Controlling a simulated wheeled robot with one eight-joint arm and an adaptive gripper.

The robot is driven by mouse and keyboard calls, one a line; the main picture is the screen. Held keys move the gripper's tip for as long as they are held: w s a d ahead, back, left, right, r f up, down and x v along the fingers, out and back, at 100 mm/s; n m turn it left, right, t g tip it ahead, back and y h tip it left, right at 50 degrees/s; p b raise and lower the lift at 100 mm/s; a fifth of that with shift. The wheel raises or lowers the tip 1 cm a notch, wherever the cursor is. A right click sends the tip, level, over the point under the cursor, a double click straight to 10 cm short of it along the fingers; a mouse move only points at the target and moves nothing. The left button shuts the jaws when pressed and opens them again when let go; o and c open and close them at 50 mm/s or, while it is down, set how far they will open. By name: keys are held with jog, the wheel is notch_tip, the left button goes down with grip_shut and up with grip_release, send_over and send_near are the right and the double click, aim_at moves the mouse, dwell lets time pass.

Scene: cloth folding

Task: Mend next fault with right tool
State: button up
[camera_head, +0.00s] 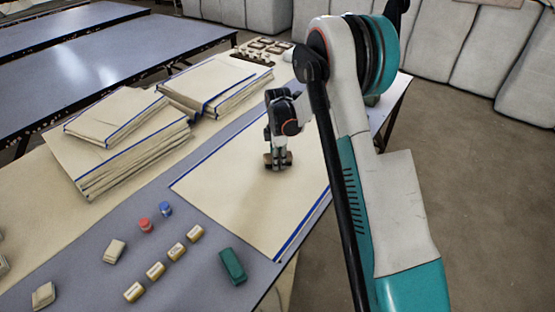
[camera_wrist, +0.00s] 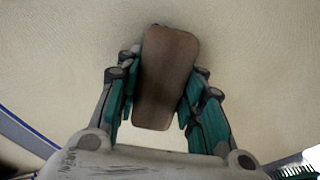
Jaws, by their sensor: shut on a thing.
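My gripper (camera_head: 278,156) is over the upper middle of a flat cream cloth (camera_head: 262,210) with blue edge stripes. It is shut on a brown, rounded block (camera_wrist: 165,78), which sits between the teal fingers in the wrist view. In the head view the block is low at the cloth, partly hidden by the fingers. Whether it touches the cloth I cannot tell. No fault is clearly visible on the cloth. In front of the cloth lie a dark green block (camera_head: 232,266), a red-topped pot (camera_head: 146,225), a blue-topped pot (camera_head: 165,209) and several tan labelled pieces (camera_head: 155,271).
Stacks of folded cream cloth (camera_head: 115,150) stand at the left and back of the table. Small brown items (camera_head: 265,47) lie at the far end. Pale blocks (camera_head: 114,251) lie at the front left. Blue-grey tables (camera_head: 110,65) stand behind. The floor is clear at right.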

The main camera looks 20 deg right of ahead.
jog(key=shift+r+p, duration=1.4)
jog(key=shift+r, duration=1.5)
jog(key=shift+r+p, duration=0.75)
jog(key=shift+r, duration=0.75)
jog(key=shift+s, duration=0.1)
